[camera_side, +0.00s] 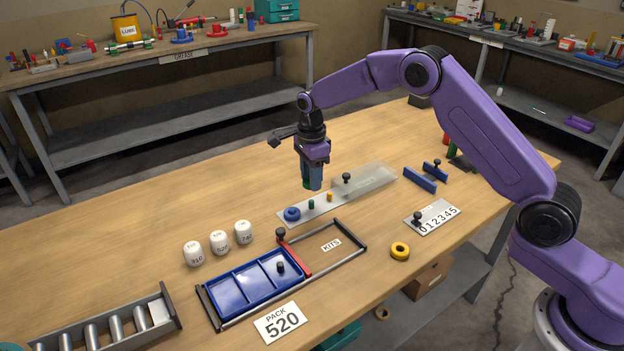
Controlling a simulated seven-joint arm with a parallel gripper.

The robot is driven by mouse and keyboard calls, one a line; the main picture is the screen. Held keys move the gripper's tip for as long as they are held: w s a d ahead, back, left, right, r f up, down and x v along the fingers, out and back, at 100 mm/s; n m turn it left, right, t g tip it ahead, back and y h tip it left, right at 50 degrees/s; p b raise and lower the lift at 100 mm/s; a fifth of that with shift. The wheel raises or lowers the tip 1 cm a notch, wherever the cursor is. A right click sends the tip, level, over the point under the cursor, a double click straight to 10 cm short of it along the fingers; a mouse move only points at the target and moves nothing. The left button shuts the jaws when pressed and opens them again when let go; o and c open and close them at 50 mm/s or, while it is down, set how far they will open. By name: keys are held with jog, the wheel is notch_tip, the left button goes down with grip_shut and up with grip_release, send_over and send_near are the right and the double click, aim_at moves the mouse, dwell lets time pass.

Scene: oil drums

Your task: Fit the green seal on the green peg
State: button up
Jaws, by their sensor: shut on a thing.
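My gripper (313,186) points down above the table, behind the pegged strip and higher than its pegs. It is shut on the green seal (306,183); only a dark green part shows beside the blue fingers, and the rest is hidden. The green peg (311,204) stands upright and bare on the pale strip (322,208), just below the fingers in the picture. The seal is apart from the peg.
On the strip, a blue ring (292,214) sits left of the green peg and a bare orange peg (330,197) stands right. A clear cover (372,180) with a black knob lies behind. A yellow ring (400,251), blue tray (243,287) and white pots (218,243) are nearer.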

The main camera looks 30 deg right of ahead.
aim_at(311, 201)
jog(key=shift+f, duration=2.05)
jog(key=shift+f, duration=1.65)
dwell(1.9)
jog(key=o, duration=1.6)
jog(key=shift+c, duration=0.2)
jog(key=shift+r, duration=2.8)
